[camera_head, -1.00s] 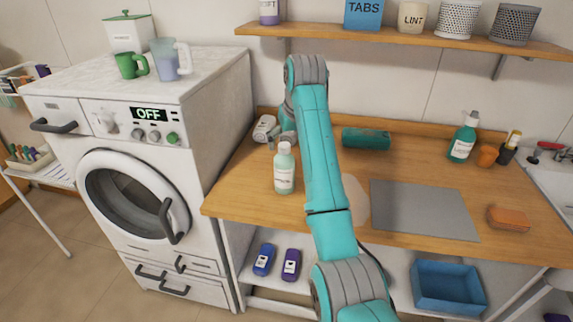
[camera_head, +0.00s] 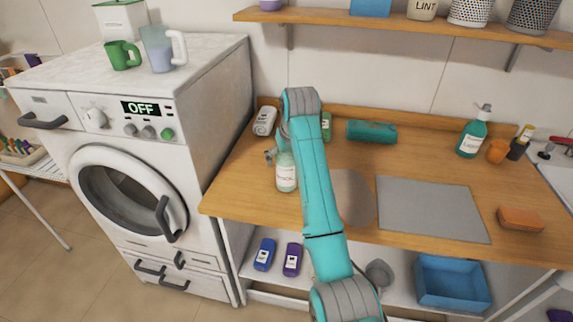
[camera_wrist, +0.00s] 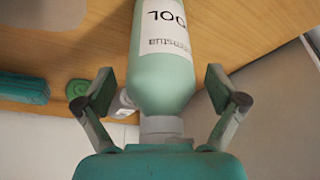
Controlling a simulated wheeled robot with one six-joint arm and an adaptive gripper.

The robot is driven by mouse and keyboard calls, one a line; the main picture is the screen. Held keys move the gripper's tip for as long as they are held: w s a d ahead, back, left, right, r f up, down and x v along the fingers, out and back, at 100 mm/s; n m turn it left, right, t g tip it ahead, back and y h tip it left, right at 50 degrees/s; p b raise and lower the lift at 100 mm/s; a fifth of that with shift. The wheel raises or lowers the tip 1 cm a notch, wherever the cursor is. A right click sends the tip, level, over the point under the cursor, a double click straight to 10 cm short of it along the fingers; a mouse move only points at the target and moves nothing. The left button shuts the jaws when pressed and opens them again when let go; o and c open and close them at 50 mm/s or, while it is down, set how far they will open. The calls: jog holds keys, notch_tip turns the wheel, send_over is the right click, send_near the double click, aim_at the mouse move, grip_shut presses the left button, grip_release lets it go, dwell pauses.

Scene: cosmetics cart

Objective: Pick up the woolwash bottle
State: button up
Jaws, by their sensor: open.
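The woolwash bottle (camera_head: 286,176), pale green with a white label, stands upright on the wooden counter near its left front edge. In the wrist view the bottle (camera_wrist: 162,75) appears upside down, its label partly reading "OOL" and its light cap (camera_wrist: 162,126) toward my gripper's palm. My gripper (camera_wrist: 160,90) is open, one finger on each side of the bottle, with visible gaps to both. In the head view my gripper (camera_head: 274,155) is at the bottle's upper part, mostly hidden behind the bottle and my arm.
A white bottle (camera_head: 265,121) lies behind on the counter. A green item (camera_head: 326,126) and a rolled teal towel (camera_head: 371,132) are near the back edge. A spray bottle (camera_head: 472,133) and grey mat (camera_head: 430,207) are to the right. The washing machine (camera_head: 150,140) stands left.

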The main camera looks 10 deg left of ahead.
jog(key=shift+w+f, duration=0.1)
jog(key=shift+f, duration=0.05)
jog(key=c, duration=1.5)
